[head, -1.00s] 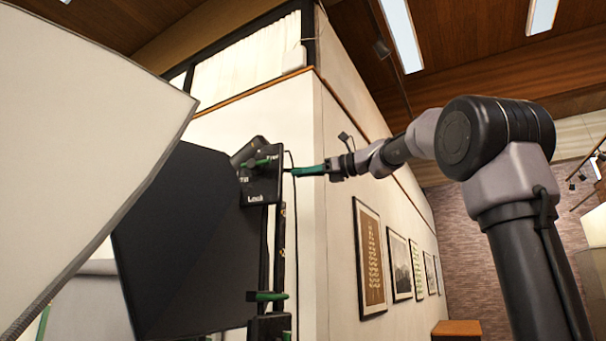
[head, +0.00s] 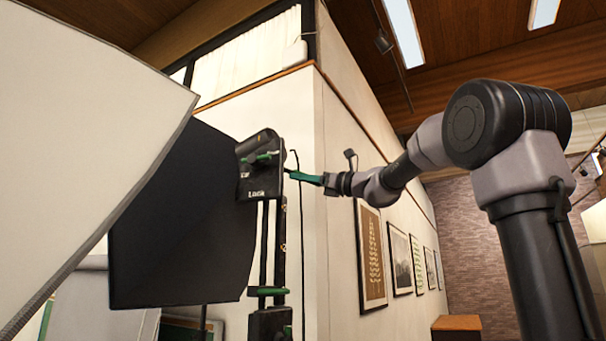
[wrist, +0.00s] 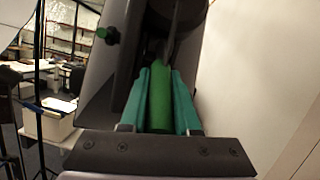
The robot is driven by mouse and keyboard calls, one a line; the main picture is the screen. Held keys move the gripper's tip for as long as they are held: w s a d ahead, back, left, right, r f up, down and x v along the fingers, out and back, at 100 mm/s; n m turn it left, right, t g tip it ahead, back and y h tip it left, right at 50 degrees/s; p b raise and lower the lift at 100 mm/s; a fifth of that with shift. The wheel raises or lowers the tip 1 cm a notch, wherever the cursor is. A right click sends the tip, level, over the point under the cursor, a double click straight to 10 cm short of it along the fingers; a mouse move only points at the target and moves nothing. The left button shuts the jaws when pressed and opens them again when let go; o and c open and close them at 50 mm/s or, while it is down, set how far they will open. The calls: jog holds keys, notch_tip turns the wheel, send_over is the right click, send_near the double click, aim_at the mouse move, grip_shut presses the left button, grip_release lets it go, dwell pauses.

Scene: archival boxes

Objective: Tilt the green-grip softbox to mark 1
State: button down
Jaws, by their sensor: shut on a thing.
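The softbox (head: 180,225) is a black hood at left centre in the head view, on a stand behind a big pale panel. A dark control plate (head: 258,172) with green knobs and a "Lock" label sits at its right end. My gripper (head: 298,177) reaches it from the right with teal fingers. In the wrist view, my gripper (wrist: 160,80) is shut on a green grip (wrist: 159,105), a bar lying between the two fingers. The grip's far end runs into the dark housing (wrist: 110,65). I cannot make out mark 1 in either view.
The pale panel (head: 80,130) fills the left foreground. A white wall corner (head: 318,130) stands just behind the stand (head: 280,240). Framed pictures (head: 372,260) hang to the right. The wrist view shows a white box (wrist: 48,118) and shelves at left.

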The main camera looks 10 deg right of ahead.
jog(key=shift+f, duration=0.2)
jog(key=c, duration=0.6)
grip_release()
jog(key=shift+a, duration=0.1)
jog(key=shift+c, duration=0.2)
jog(key=v, duration=1)
jog(key=shift+d, duration=0.35)
jog(key=shift+s+f, duration=0.15)
